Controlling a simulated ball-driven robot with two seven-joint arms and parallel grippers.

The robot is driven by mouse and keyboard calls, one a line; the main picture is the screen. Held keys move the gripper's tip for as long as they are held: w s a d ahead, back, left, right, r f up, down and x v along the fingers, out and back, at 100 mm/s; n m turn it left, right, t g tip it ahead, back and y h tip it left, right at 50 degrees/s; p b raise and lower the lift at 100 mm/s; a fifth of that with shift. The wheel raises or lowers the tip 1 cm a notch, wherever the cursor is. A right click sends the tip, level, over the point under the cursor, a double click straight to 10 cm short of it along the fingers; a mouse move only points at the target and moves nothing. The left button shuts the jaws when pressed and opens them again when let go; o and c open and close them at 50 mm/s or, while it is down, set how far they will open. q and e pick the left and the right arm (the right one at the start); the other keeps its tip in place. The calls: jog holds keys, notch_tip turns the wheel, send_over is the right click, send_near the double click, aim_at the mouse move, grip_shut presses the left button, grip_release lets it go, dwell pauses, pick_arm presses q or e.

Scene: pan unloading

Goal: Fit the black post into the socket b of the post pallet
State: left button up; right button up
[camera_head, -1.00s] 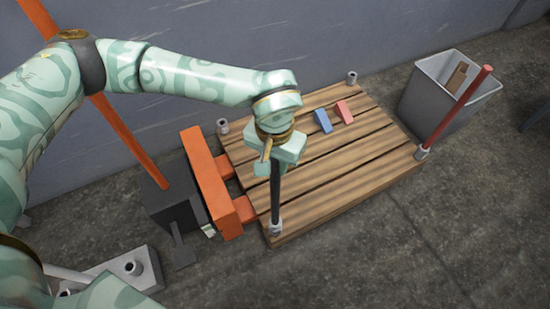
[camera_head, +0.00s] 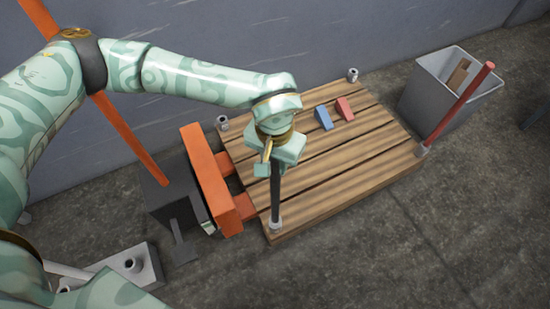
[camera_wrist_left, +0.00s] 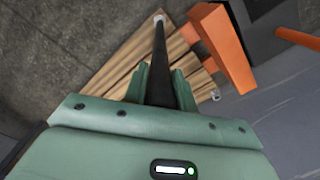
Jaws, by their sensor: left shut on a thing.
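The wooden post pallet (camera_head: 345,182) has a grey socket at each corner. My left gripper (camera_head: 271,166) is shut on the upper part of the black post (camera_head: 276,195), which stands about upright. The post's lower end meets the front-left socket (camera_head: 275,223); how deep it sits I cannot tell. In the left wrist view, the fingers (camera_wrist_left: 160,84) are on both sides of the black post (camera_wrist_left: 158,60), whose far end is at the light socket (camera_wrist_left: 159,18). No socket letters are legible. My right gripper is not in view.
A red post (camera_head: 458,107) stands in the front-right socket. The back-left (camera_head: 222,123) and back-right (camera_head: 352,75) sockets are empty. Blue (camera_head: 323,118) and red (camera_head: 345,108) wedges lie on the pallet. A grey bin (camera_head: 418,100) stands behind right; an orange-forked pallet truck (camera_head: 207,185) is at left.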

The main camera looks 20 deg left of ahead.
pick_arm(q)
jog(key=shift+f, duration=1)
dwell(0.5)
jog(key=o, duration=1.1)
